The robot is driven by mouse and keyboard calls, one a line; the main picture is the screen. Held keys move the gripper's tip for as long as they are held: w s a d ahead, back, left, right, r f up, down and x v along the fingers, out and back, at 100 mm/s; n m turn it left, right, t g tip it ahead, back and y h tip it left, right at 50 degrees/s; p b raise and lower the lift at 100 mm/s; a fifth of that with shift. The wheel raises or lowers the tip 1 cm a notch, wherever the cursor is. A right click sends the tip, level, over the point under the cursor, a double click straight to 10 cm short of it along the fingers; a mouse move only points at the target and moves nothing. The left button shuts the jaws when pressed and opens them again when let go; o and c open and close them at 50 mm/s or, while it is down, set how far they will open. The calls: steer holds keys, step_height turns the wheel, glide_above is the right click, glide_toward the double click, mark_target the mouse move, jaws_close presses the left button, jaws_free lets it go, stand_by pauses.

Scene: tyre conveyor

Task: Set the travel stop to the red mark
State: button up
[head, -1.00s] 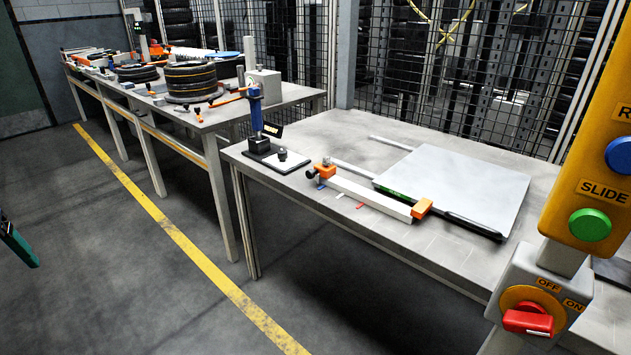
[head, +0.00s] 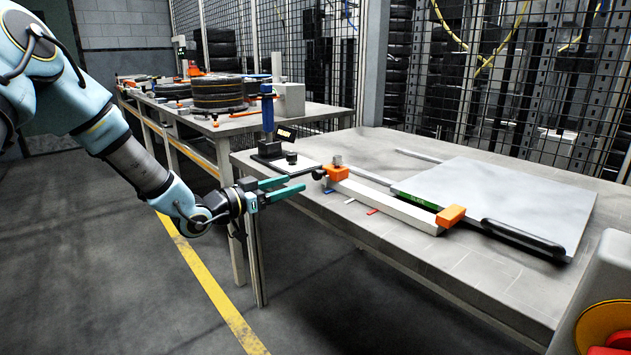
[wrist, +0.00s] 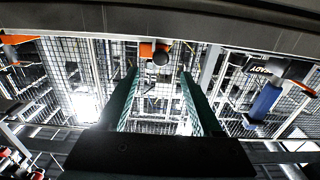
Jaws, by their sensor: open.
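The travel stop (head: 337,173) is an orange block with a dark knob, at the left end of a white rail (head: 385,203) on the near table. Red (head: 372,211), white (head: 349,201) and blue (head: 327,190) marks lie along the rail's front edge; the red one is right of the stop. My gripper (head: 297,184) is open and empty, just left of the stop, its fingers pointing at it. In the wrist view the orange stop (wrist: 147,50) with its round dark knob shows beyond and between my fingertips (wrist: 158,74). No contact shows.
A second orange block (head: 451,215) sits at the rail's right end, beside a grey plate (head: 510,200). A blue-handled device (head: 267,115) with a small display stands behind my gripper. A back table holds stacked tyres (head: 218,93). The floor in front is clear.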

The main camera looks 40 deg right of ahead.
mark_target(314, 176)
steer(key=d, duration=0.8)
steer(key=shift+s+d, duration=0.1)
steer(key=shift+s, duration=0.1)
jaws_close()
stand_by(1.1)
